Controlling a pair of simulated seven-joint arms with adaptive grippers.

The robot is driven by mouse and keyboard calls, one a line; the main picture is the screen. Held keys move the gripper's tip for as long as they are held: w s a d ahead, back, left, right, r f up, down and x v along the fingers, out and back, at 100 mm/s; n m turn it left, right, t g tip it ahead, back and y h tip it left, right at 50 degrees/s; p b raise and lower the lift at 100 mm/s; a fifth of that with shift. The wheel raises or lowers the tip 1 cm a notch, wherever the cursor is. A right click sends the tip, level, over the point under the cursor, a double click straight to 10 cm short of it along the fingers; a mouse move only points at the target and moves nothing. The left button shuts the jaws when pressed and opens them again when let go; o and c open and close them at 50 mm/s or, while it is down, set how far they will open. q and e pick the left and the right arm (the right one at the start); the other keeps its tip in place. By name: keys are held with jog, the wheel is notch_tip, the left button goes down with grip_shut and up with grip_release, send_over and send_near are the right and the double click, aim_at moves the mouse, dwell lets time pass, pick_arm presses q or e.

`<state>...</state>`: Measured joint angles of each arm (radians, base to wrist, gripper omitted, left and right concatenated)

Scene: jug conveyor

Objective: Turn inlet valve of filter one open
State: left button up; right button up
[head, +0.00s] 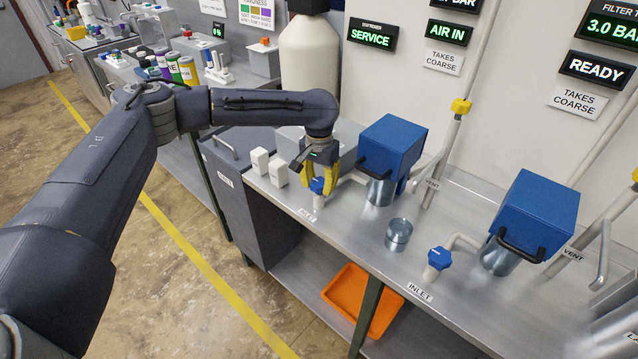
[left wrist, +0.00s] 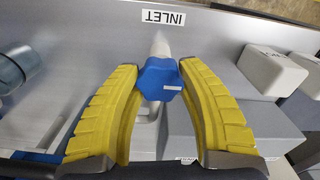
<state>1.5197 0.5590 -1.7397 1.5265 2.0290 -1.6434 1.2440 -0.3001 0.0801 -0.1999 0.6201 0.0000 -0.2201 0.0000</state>
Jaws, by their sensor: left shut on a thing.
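The inlet valve of the left filter has a blue lobed knob (head: 318,187) on a white stem. It also shows in the left wrist view (left wrist: 157,82), with a short white mark on its top. My left gripper (head: 319,176) comes down from above, its yellow fingers on either side of the knob and shut on it. In the left wrist view, the gripper (left wrist: 158,73) has the knob between its fingertips. The left filter (head: 393,147) has a blue housing, black handle and metal lower part, just right of the gripper. My right gripper is out of view.
A second blue inlet valve (head: 438,260) and filter (head: 530,215) stand to the right. A metal cup (head: 398,236) sits between the valves. Two white blocks (head: 278,172) stand left of the gripper. An orange tray (head: 362,300) lies below the bench.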

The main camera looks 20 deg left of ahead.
aim_at(319, 182)
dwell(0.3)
pick_arm(q)
jog(key=o, duration=1.3)
jog(key=shift+r, duration=0.1)
notch_tip(319, 182, up, 12)
jog(key=shift+f, duration=0.1)
